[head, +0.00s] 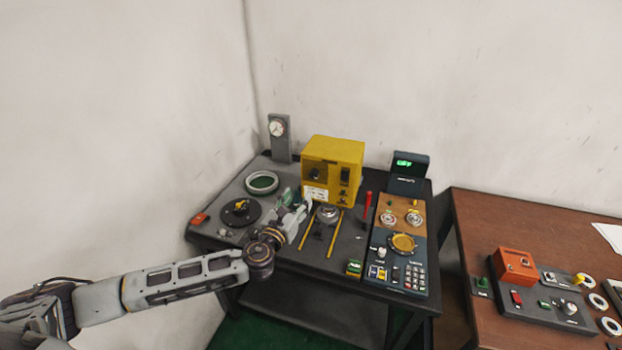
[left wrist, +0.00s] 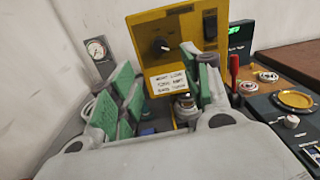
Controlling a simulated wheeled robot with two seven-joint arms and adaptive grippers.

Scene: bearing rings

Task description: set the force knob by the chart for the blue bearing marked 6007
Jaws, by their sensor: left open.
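The force knob (head: 316,173) is a dark dial on the front of a yellow box (head: 340,150). In the left wrist view the knob (left wrist: 160,45) shows a pale pointer mark, its exact setting unclear. The chart (head: 315,194) is a white label below the knob; in the left wrist view the chart (left wrist: 172,80) has lines of small text, too blurred to read surely. My left gripper (head: 300,200) is open in front of the box, apart from the knob, with green pads. A small blue patch (left wrist: 147,131) shows between the fingers; I cannot tell whether it is the bearing.
A grey gauge stand (head: 280,138) is at the back left. A pale ring (head: 262,182) and a dark turntable (head: 240,211) lie left. Yellow rails (head: 334,234), a red-handled tool (head: 367,206) and a keypad panel (head: 413,277) lie right. A brown table (head: 500,220) stands further right.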

